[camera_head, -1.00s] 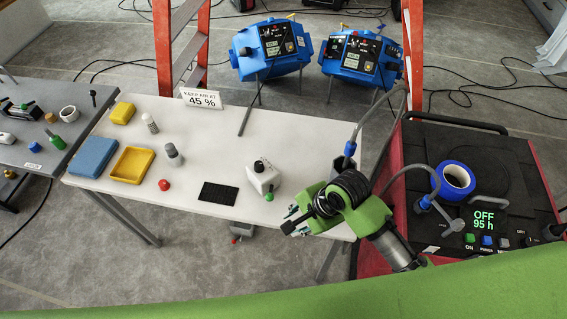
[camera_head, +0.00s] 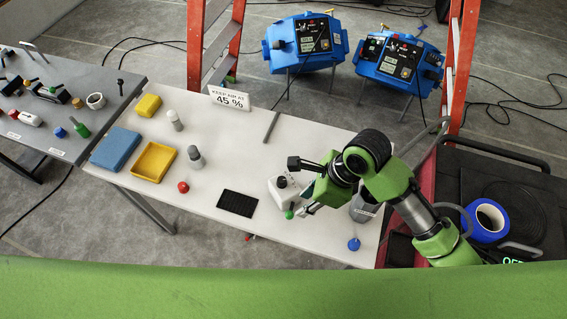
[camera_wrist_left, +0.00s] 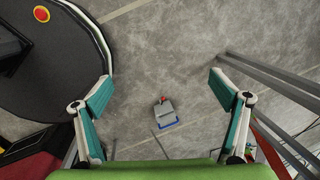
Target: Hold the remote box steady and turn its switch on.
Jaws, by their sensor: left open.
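A small white box (camera_head: 279,191) with a black knob on top and a green button on its front corner stands on the white table; I take it for the remote box. My right gripper (camera_head: 298,187) is at its right side, fingers spread, one beyond the box and one by its near side. Contact cannot be told, and the gripper partly hides the box. My left gripper (camera_wrist_left: 160,92) is open and empty over grey floor in the left wrist view; it is out of the head view.
On the white table (camera_head: 232,173) are a black mat (camera_head: 238,203), a red ball (camera_head: 183,187), a yellow tray (camera_head: 173,175), a blue block (camera_head: 116,149) and bottles. A blue tape roll (camera_head: 486,221) lies on the machine at right. A grey object (camera_wrist_left: 165,113) is on the floor.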

